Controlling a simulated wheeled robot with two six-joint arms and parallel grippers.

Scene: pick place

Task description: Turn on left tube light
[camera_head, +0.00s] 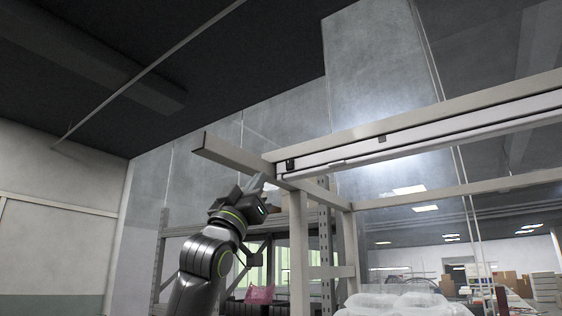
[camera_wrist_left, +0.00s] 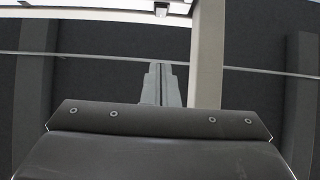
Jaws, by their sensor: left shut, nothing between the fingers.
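The tube light (camera_head: 430,137) is a long pale fixture along the raised frame's upper beam, running from the centre to the right edge in the head view. A small dark switch-like block (camera_head: 290,165) sits at its left end. My left gripper (camera_head: 258,182) is raised just below and left of that block, apart from it. In the left wrist view its fingers (camera_wrist_left: 166,66) are shut and empty, pointing up toward the white fixture (camera_wrist_left: 90,12). A small block (camera_wrist_left: 160,9) shows there near the top edge. My right gripper is out of view.
A pale frame beam (camera_head: 235,155) juts out left above my left gripper, and a post (camera_head: 299,250) stands right of my arm. In the left wrist view a beam (camera_wrist_left: 207,55) runs close beside the fingers. Wrapped white goods (camera_head: 400,303) lie lower right.

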